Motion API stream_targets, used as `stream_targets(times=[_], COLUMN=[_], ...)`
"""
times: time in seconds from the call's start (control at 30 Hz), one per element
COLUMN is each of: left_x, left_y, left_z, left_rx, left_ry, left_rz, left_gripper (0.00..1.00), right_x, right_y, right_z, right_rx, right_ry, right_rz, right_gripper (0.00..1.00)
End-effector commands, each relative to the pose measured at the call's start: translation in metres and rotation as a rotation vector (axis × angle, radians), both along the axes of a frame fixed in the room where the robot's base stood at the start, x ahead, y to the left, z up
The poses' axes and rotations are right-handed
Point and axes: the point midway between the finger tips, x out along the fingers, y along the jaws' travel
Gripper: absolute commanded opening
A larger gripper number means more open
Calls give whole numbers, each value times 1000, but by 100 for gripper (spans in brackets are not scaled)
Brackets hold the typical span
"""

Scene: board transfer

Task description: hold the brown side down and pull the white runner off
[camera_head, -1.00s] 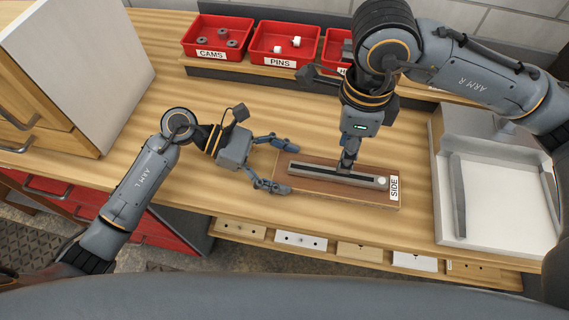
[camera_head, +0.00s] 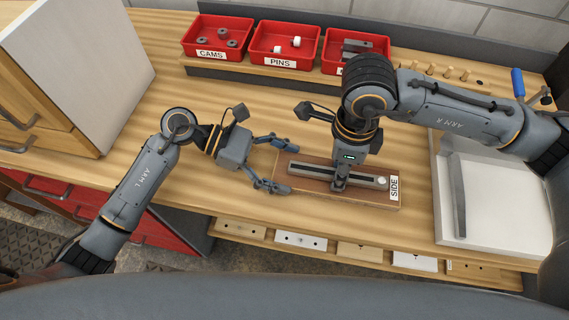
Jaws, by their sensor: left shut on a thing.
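The brown side (camera_head: 312,185) is a flat board on the bench, with a white SIDE label at its right end. A long grey runner (camera_head: 307,170) lies along its top, with a pale round end at the right; it looks grey rather than white. My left gripper (camera_head: 287,167) spans the board's left end, a finger at the far edge and one at the near edge, shut on the brown side. My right gripper (camera_head: 339,185) points down over the middle of the runner. Its fingertips are small and partly hidden, so I cannot tell whether they hold it.
Red bins of cams (camera_head: 219,36) and pins (camera_head: 283,44) stand at the back, with a third red bin (camera_head: 333,68) beside them. A white tray (camera_head: 480,236) is at the right. A pale cabinet (camera_head: 85,65) stands at the left. The bench between is clear.

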Motion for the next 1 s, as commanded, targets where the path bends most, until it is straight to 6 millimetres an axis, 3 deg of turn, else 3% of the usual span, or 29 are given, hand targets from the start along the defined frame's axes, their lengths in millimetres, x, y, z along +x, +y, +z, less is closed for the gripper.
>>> stream_targets(times=[0.03,0.17,1.0], left_x=[-1,-1,-1], left_y=[0,0,0], left_z=[-1,-1,-2], left_rx=[3,3,4], left_ry=[2,2,2], left_rz=[-1,-1,-1], left_gripper=[37,37,37], right_x=[0,0,1], right_y=[0,0,0], right_z=[0,0,15], right_rx=[0,0,1], right_ry=[0,0,-2], right_rz=[0,0,-1], right_gripper=[25,0,0])
